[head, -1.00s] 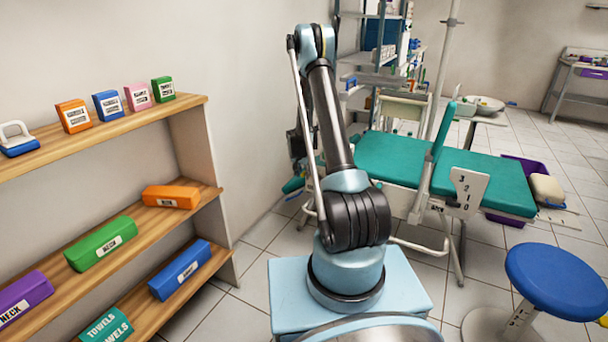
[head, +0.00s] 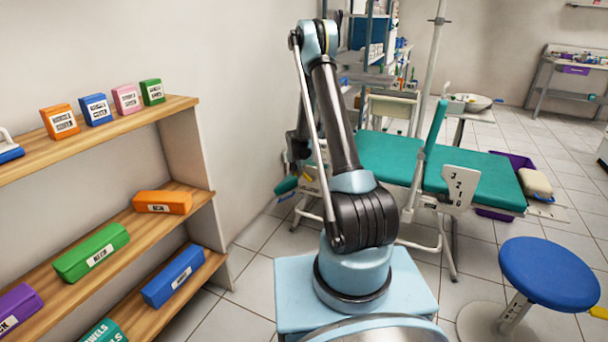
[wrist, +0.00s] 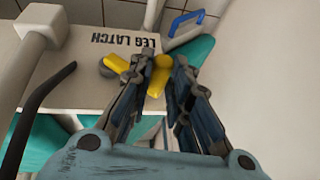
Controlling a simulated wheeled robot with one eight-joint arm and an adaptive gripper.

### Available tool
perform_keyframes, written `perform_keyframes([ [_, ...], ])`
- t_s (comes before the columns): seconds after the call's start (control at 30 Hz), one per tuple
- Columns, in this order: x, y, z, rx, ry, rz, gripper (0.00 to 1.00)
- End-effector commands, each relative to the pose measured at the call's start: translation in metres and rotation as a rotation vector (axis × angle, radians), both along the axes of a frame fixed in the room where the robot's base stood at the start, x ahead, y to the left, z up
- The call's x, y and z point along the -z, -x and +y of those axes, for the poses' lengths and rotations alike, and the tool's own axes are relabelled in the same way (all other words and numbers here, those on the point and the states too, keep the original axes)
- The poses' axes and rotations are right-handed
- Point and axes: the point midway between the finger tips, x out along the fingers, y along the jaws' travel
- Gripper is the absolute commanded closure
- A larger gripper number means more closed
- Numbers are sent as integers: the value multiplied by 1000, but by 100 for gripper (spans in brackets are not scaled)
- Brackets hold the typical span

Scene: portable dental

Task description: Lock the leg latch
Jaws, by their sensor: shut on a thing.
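The leg latch shows in the wrist view as a yellow handle (wrist: 158,76) beside a pale panel (wrist: 75,80) printed "LEG LATCH", which reads upside down. My gripper (wrist: 162,68) is shut on the yellow handle, with a dark finger on each side of it. Another yellow piece (wrist: 117,64) lies left of the fingers against the panel; the left finger hides whether the two pieces join. In the head view the teal treatment chair (head: 480,173) stands behind my arm, which hides my gripper and the latch.
In the wrist view, a blue-and-white handled object (wrist: 186,28) lies beyond the fingers, and a dark curved bar (wrist: 32,115) is at left. The head view shows a wooden shelf (head: 110,128) at left and a blue stool (head: 549,272) at right, with bare floor between stool and chair.

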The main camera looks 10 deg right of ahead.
Motion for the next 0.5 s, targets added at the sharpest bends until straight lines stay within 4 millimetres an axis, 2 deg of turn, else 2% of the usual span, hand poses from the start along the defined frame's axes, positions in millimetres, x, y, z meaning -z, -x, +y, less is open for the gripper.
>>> perform_keyframes([
  [0.3, 0, 2, 3, -3, 0, 2, 100],
  [0.33, 0, 2, 3, -3, 0, 2, 76],
  [0.4, 0, 2, 4, -4, 0, 1, 62],
  [0.5, 0, 2, 5, -6, 0, 1, 62],
])
